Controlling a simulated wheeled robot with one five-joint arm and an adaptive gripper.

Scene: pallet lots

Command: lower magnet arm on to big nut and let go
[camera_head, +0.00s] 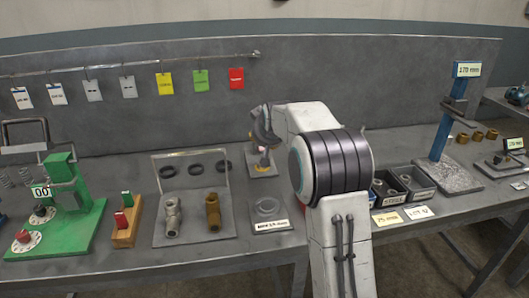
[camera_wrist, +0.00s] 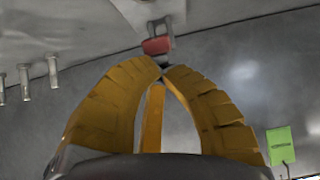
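In the wrist view my gripper (camera_wrist: 162,70) has its yellow fingers brought together at the tips. I take this to be the magnet arm. In the head view my gripper (camera_head: 262,150) is small and partly hidden by my arm, above a grey base plate (camera_head: 262,171) at the back of the bench.
A plate with a grey ring (camera_head: 267,206) lies in front. A stand with two fittings (camera_head: 190,240) and a green press (camera_head: 66,190) are to the left. Dark bins (camera_head: 420,188) and a blue column stand (camera_head: 443,130) are to the right. Colored tags hang behind.

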